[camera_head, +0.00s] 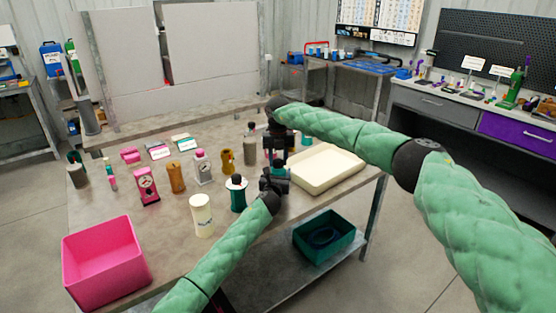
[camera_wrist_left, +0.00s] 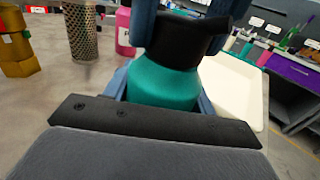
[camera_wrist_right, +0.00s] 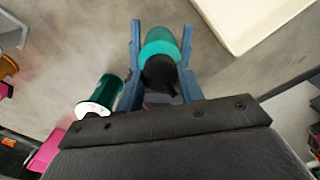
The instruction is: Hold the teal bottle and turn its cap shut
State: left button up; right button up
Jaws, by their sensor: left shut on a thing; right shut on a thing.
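The teal bottle (camera_wrist_left: 165,88) stands between the blue fingers of my left gripper (camera_head: 274,182), which is shut on its body. Its black cap (camera_wrist_left: 185,42) is on top of the bottle. My right gripper (camera_head: 277,148) points down from above and is shut on the cap, with its fingers on either side. In the right wrist view, the cap (camera_wrist_right: 158,73) and part of the teal body (camera_wrist_right: 160,45) show between the fingers. In the head view my grippers hide most of the bottle. I cannot tell whether the cap is fully tight.
A cream tray (camera_head: 325,170) lies right of my grippers. A dark green bottle (camera_head: 237,196) and a white container (camera_head: 202,217) stand close on the left. A pink bin (camera_head: 105,262) is at the front left. Several other bottles stand farther back. A teal crate (camera_head: 328,241) sits on the lower shelf.

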aim_at(278, 160)
pick_arm(q)
jog(key=shift+f, duration=0.1)
pick_arm(e)
jog(key=o, duration=1)
jog(key=shift+r, duration=0.1)
notch_tip(278, 160, up, 12)
pick_arm(q)
jog(key=o, duration=1.3)
